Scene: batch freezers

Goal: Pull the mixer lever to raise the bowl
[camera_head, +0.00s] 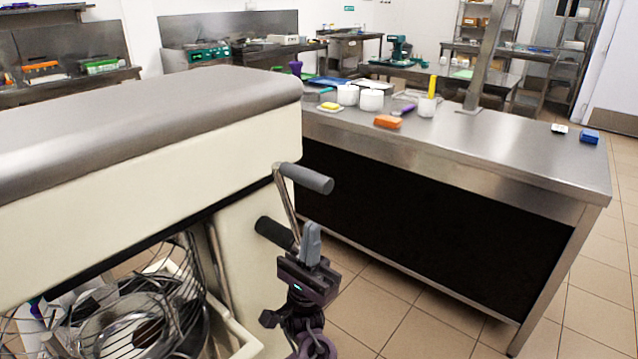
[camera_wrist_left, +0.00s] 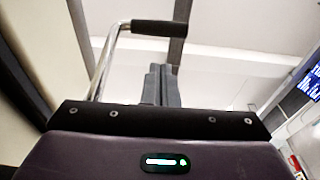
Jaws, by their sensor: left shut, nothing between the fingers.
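The mixer (camera_head: 150,170) is a large cream body with a grey top, filling the left of the head view. Its lever (camera_head: 308,178) has a metal rod and a grey cylindrical grip; a second, black grip (camera_head: 274,233) shows lower down. A bent metal rod with a dark grip (camera_wrist_left: 158,28) shows at the top of the left wrist view. My left gripper (camera_head: 312,228) is shut and empty, fingers pointing up, below the grey grip and just right of the black one. In the wrist view its fingertips (camera_wrist_left: 161,72) are apart from the dark grip. My right gripper is not in view.
A wire guard (camera_head: 175,265) and metal bowl parts (camera_head: 130,325) show at lower left. A steel counter (camera_head: 500,165) stands to the right, with white containers (camera_head: 371,100) and an orange block (camera_head: 388,122) on it. Tiled floor (camera_head: 400,310) lies open between mixer and counter.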

